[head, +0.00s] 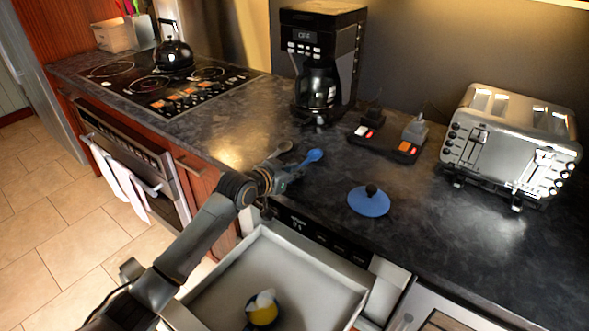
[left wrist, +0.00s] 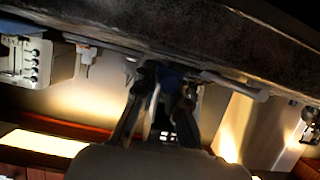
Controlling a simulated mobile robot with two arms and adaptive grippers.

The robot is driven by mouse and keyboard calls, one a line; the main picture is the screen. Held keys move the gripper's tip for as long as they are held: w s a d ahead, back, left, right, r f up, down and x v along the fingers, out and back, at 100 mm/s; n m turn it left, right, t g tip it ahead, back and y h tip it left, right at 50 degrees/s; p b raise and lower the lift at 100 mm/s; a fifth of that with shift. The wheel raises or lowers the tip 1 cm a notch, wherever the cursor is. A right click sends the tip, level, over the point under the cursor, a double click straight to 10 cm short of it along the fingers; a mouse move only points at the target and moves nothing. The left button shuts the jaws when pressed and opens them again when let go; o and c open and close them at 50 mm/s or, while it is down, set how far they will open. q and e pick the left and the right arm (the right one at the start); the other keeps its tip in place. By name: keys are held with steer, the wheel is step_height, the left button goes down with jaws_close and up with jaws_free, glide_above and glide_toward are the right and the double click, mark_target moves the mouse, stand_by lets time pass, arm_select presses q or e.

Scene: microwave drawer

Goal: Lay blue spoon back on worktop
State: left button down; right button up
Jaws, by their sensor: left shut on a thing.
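The blue spoon (head: 313,156) is at my left gripper (head: 275,178), its round end pointing away to the right over the worktop (head: 430,220). My left gripper is shut on the spoon and hides its handle. In the left wrist view, blue of the spoon (left wrist: 170,77) shows between my left fingers (left wrist: 163,88). I cannot tell whether the spoon touches the worktop. My right gripper is not in view.
A grey spoon-like thing (head: 285,147) is just behind the gripper. A blue lid (head: 369,202) lies to the right. An open drawer (head: 215,285) holding a yellow object (head: 262,309) is below. Coffee maker (head: 320,65) and toaster (head: 510,145) stand behind. Worktop between lid and toaster is clear.

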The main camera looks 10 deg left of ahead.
arm_select(q)
steer(key=shift+f, duration=0.2)
stand_by(0.3)
steer(key=shift+s+f, duration=0.1)
steer(key=shift+f, duration=0.35)
stand_by(0.3)
steer(key=c, duration=1.3)
jaws_free()
steer(key=shift+s+f, duration=0.1)
steer(key=shift+s, duration=0.05)
